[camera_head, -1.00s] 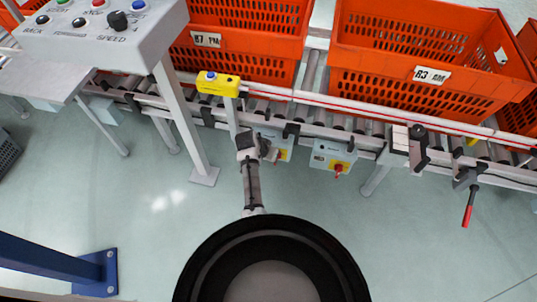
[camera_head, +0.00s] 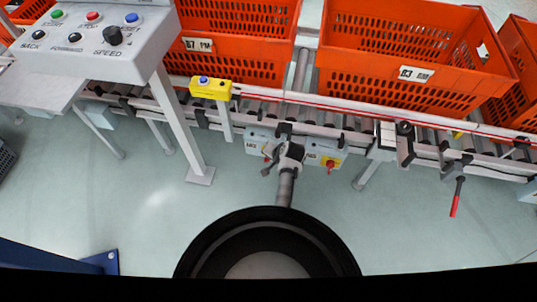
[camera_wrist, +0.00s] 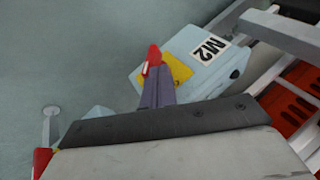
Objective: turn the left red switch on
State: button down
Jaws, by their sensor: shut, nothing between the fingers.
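In the wrist view a pale blue switch box (camera_wrist: 195,65) labelled M2 carries a yellow plate (camera_wrist: 180,68) with a red switch (camera_wrist: 152,58). My gripper (camera_wrist: 157,80) is shut and empty, its fingertips right at the red switch; I cannot tell if they touch it. In the head view two switch boxes hang below the conveyor. My gripper (camera_head: 268,163) is in front of the left box (camera_head: 259,140), whose red switch is hard to make out there. The right box (camera_head: 312,157) shows its red switch (camera_head: 330,165) on yellow.
A roller conveyor (camera_head: 350,132) runs above the boxes, carrying orange totes (camera_head: 400,88). A yellow sensor block (camera_head: 210,89) and a control panel (camera_head: 95,45) stand to the left. A red-handled lever (camera_head: 456,200) hangs at the right. Open floor lies in front.

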jog(key=y+b, duration=0.1)
jog(key=d+f+m+t+y+b, duration=0.1)
jog(key=y, duration=0.1)
jog(key=d+y+b, duration=0.1)
jog(key=y+b, duration=0.1)
jog(key=shift+s+d+f+t, duration=0.15)
jog(key=shift+s+f+t, duration=0.1)
jog(key=shift+t, duration=0.15)
jog(key=shift+d, duration=0.1)
dwell(0.6)
